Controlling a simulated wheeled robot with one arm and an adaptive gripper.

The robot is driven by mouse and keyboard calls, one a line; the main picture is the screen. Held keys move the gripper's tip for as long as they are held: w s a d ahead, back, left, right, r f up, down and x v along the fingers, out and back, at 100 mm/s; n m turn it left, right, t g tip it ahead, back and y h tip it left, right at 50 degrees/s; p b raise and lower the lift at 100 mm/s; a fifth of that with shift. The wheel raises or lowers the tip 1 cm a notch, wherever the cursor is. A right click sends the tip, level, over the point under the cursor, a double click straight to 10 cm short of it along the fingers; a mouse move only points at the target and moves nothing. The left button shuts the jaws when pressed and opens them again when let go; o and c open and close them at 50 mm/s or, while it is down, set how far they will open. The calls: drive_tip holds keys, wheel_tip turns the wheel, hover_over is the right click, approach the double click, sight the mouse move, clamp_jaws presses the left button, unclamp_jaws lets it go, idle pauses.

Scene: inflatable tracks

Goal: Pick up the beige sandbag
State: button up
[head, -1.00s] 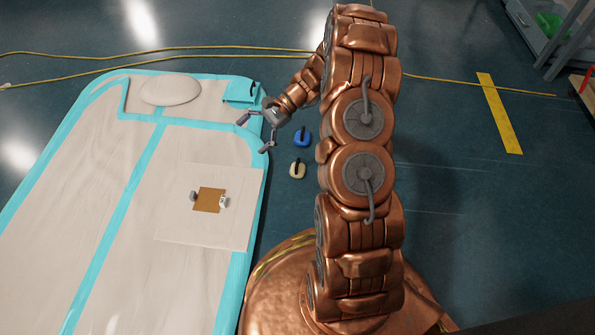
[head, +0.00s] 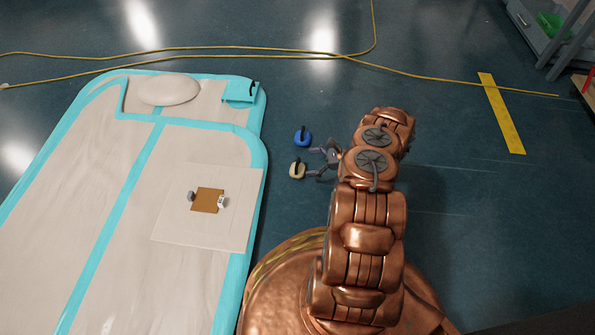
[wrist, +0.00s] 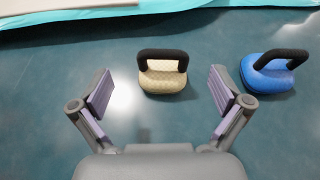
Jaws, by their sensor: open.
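The beige sandbag (head: 297,171) with a black handle sits on the dark floor, just right of the inflatable track. In the wrist view the beige sandbag (wrist: 163,79) stands upright ahead of my gripper, centred between the open fingers but beyond their tips. My gripper (head: 312,164) is open and empty, low near the floor on the right side of the sandbag. It also shows in the wrist view (wrist: 160,90), with both purple-padded fingers spread wide. Nothing hides the sandbag in the wrist view.
A blue sandbag (head: 302,137) sits behind the beige one; in the wrist view it (wrist: 267,75) is close to the right finger. The white and turquoise inflatable track (head: 258,160) lies to the left. A yellow cable (head: 300,47) crosses the floor behind.

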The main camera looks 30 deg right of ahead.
sight(300, 168)
drive_tip(key=shift+s+d+f+m+h, duration=0.2)
drive_tip(key=shift+s+d+f, duration=0.1)
drive_tip(key=shift+f, duration=0.3)
drive_tip(key=shift+s+d+f+m+h, duration=0.2)
drive_tip(key=shift+s+d+f, duration=0.1)
drive_tip(key=shift+f, duration=0.25)
drive_tip(key=shift+w+f, duration=0.1)
drive_tip(key=shift+f, duration=0.1)
drive_tip(key=shift+b+x, duration=2.25)
drive_tip(key=shift+x, duration=1.2)
drive_tip(key=shift+w+a, duration=0.2)
drive_tip(key=shift+c, duration=0.4)
drive_tip(key=c, duration=1.5)
